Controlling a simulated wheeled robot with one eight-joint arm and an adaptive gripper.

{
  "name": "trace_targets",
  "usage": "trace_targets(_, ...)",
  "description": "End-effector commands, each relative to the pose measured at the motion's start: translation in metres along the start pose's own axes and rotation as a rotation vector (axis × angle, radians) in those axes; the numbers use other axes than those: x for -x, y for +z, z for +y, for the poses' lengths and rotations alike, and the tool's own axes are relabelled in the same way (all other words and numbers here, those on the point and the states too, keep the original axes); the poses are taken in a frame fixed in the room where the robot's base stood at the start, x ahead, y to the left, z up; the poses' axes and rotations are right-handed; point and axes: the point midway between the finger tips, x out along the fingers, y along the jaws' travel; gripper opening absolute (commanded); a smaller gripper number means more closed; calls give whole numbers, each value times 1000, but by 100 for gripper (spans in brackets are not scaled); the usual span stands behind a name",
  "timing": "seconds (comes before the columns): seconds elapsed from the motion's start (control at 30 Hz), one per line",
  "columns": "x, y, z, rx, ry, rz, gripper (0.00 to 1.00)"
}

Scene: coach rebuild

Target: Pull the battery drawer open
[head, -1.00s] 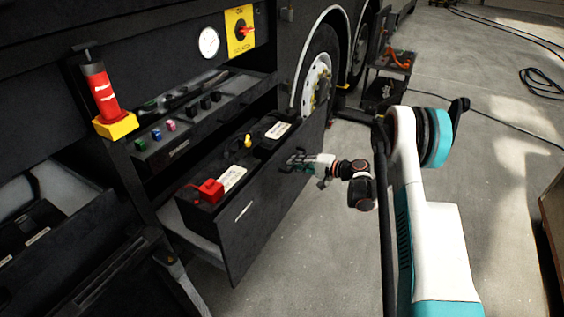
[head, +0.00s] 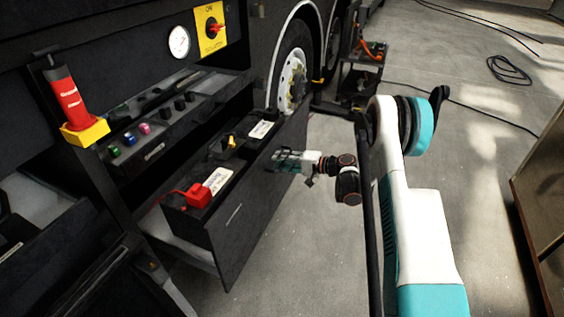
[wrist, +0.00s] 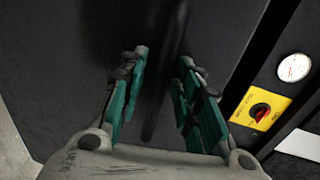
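The battery drawer stands out from the dark coach side, its black front panel (head: 250,222) facing right. Inside are black batteries with white labels, a red terminal cover (head: 199,195) and a yellow cap (head: 228,141). My gripper (head: 285,161) is at the outer face of the front panel, near its far upper part. In the wrist view the teal-padded fingers (wrist: 164,58) are apart, one on each side of a dark bar handle (wrist: 160,100). A gap shows beside the left finger; contact on the right side is unclear.
Above the drawer is a console (head: 165,125) with coloured knobs. A red cylinder on a yellow base (head: 85,133), a gauge (head: 179,42) and a yellow isolator plate (head: 211,28) are near it. A wheel (head: 293,80) is beyond. Grey floor is open right of the drawer.

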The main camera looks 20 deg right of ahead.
Motion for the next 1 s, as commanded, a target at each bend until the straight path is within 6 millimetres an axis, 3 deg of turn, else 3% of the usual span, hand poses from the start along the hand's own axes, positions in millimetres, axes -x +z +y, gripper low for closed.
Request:
trace_targets(0.33,12,-1,0,0,0,2,30)
trace_targets(0.73,89,-1,0,-1,0,3,30)
trace_targets(1.0,117,0,0,0,0,1,30)
